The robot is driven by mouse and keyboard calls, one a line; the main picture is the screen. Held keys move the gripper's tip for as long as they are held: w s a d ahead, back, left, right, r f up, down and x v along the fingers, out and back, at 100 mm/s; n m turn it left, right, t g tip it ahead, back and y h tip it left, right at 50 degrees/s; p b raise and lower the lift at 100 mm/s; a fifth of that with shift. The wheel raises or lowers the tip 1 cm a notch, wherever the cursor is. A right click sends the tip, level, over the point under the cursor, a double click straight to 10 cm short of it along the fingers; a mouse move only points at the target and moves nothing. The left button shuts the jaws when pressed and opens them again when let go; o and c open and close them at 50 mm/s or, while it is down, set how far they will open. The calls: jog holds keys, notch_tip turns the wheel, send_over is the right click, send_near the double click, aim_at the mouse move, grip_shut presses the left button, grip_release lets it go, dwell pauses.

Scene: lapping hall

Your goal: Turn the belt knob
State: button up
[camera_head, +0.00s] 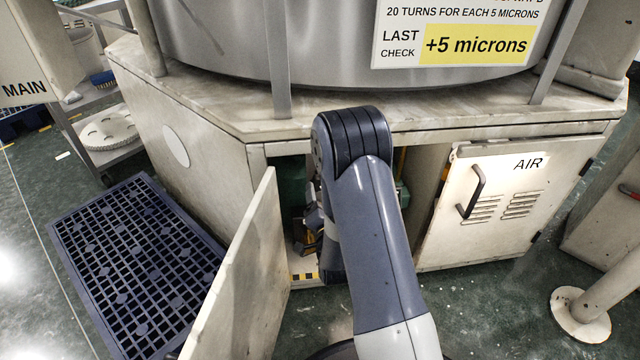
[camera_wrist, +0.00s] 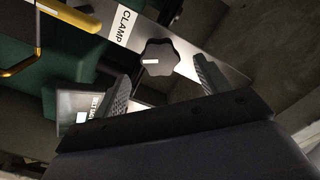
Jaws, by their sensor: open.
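In the wrist view a black lobed knob (camera_wrist: 158,58) with a white mark sits on a pale metal strip, beside a label (camera_wrist: 124,26) reading CLAMP. My gripper (camera_wrist: 162,70) is open, with one finger on each side of this knob's lower part in the picture and nothing held. I cannot tell how far the fingertips are from it. No knob that I can read as the belt knob shows. A small plate (camera_wrist: 78,102) with partly hidden lettering lies behind the left finger. In the head view my arm reaches into the open cabinet and hides most of the gripper.
The open cabinet door (camera_head: 240,275) stands left of my arm. The closed AIR door (camera_head: 510,200) is on the right. A blue grid pallet (camera_head: 130,265) lies on the floor at left. A yellow bar (camera_wrist: 70,14) crosses the wrist view's upper left.

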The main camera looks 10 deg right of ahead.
jog(key=w, duration=0.4)
jog(key=w+b, duration=0.1)
jog(key=w, duration=0.1)
jog(key=shift+w+d, duration=0.1)
jog(key=shift+d, duration=0.2)
jog(key=c, duration=1)
